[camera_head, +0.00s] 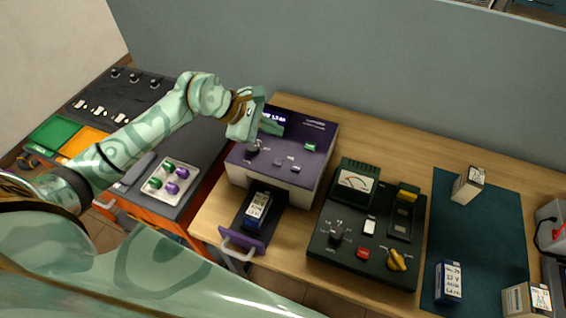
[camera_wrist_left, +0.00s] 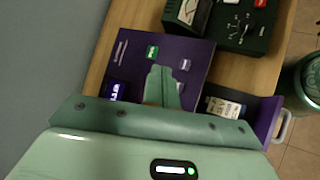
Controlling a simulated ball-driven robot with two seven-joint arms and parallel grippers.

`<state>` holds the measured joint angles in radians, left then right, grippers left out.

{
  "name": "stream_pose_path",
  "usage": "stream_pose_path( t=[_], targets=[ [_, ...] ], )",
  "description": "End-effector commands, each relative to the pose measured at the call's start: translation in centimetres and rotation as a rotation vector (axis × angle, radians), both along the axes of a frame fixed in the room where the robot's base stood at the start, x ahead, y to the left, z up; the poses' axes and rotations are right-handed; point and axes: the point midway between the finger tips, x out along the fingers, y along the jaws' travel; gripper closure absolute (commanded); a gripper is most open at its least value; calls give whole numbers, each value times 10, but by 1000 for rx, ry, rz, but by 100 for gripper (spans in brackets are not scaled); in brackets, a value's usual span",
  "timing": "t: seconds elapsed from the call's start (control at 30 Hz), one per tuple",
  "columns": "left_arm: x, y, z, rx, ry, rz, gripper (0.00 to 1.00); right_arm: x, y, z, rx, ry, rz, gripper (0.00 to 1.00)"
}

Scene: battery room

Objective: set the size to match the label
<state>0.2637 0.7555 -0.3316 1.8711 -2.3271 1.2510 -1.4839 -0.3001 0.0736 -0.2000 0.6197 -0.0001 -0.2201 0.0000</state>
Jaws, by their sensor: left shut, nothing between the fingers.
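The purple charger-like machine (camera_head: 318,158) stands on the wooden table, with a small lit display (camera_head: 273,118) whose text is too small to read surely. My left gripper (camera_head: 270,128) is shut and empty over the machine's back left, near display and knob. My right gripper is not in view.
A dark green tester (camera_head: 328,240) with a meter stands to the right. Batteries (camera_head: 449,282) and boxes (camera_head: 468,185) stand on or near the teal mat (camera_head: 490,235). A dark cart with a tray (camera_head: 152,194) of green and purple pieces is at left. A wall rises behind.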

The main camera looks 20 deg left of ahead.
Motion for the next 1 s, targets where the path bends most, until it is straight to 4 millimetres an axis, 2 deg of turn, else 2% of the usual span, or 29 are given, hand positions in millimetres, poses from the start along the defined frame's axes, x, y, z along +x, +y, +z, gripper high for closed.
stream_pose_path(
  t=[0.2, 0.63, 0.77, 1.0],
  targets=[
    [-1, 0, -1, 62, -68, -98, 100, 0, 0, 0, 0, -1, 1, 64],
    [-1, 0, -5, 61, -68, -98, 100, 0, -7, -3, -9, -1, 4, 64],
    [-1, -1, -14, 60, -68, -98, 100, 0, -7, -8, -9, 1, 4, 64],
    [-1, -1, -45, 59, -67, -96, 100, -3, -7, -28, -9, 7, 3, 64]
  ],
)
